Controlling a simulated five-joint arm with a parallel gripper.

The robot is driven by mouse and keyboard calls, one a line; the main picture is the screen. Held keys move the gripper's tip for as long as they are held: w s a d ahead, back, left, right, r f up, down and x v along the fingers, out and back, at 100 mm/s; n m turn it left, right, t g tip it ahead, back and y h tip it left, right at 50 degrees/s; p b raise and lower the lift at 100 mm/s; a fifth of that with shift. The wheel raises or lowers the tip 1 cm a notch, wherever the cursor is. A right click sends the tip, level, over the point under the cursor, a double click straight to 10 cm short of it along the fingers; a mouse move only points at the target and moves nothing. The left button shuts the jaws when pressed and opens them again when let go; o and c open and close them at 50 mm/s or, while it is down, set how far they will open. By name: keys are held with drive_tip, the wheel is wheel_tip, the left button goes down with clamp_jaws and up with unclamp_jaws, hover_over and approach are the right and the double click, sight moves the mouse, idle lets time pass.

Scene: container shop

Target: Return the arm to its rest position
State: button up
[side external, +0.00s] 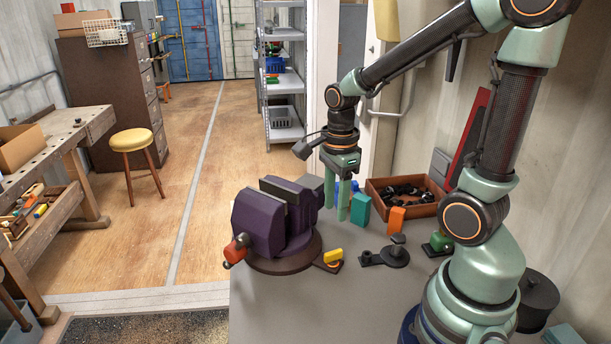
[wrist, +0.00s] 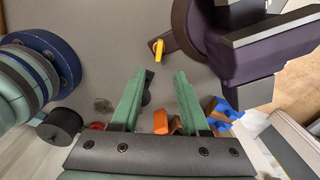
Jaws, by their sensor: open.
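My gripper (side external: 336,210) hangs over the bench from my arm, fingers pointing down. It is open, just to the right of the purple vise (side external: 272,225) and left of a teal block (side external: 360,208). In the wrist view my two green fingers (wrist: 164,74) are apart, with no object held between them. The vise also shows at the upper right of the wrist view (wrist: 222,62). My arm reaches out from its base at the right of the side view.
A wooden crate (side external: 428,209) of dark parts stands behind. The front of the bench is clear.

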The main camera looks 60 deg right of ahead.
drive_tip(key=a+r+n+t, duration=0.5)
drive_tip(key=r+n, duration=0.5)
drive_tip(key=n, duration=1.3)
drive_tip(key=shift+w+a, duration=0.15)
drive_tip(key=shift+a, duration=0.9)
